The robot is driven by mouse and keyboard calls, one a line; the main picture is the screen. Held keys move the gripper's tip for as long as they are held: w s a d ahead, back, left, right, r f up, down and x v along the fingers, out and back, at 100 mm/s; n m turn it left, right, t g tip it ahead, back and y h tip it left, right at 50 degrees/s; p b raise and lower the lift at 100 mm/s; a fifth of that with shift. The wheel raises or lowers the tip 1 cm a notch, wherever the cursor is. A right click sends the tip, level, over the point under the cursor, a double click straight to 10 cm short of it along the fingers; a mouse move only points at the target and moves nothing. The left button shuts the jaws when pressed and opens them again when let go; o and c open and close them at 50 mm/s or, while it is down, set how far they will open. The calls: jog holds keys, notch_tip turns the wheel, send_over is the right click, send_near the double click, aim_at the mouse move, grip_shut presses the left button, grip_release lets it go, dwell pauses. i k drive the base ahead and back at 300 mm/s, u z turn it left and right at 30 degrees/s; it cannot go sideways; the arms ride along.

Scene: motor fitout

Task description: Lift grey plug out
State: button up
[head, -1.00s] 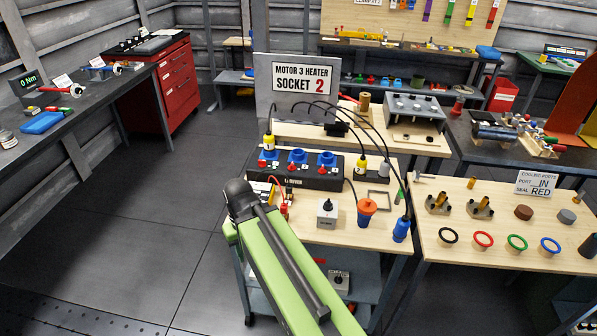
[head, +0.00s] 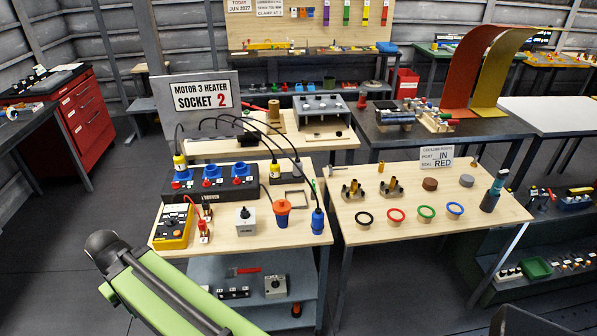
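Another yellow plug (head: 179,162) is at the box's left end, above one of several blue sockets. A blue plug (head: 317,222) on a cable stands at the bench's right edge. My green arm crosses the lower left, but my gripper is not in view, so its fingers cannot be seen.
A yellow meter (head: 174,226), a grey switch box (head: 245,221) and an orange plug (head: 281,213) stand along the bench front. A sign reading socket 2 (head: 203,95) stands behind. The right table (head: 400,242) holds coloured rings. Grey floor is open at left.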

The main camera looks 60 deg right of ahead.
aim_at(296, 174)
jog(key=z, duration=0.3)
jog(key=i, duration=0.95)
jog(key=u, duration=0.3)
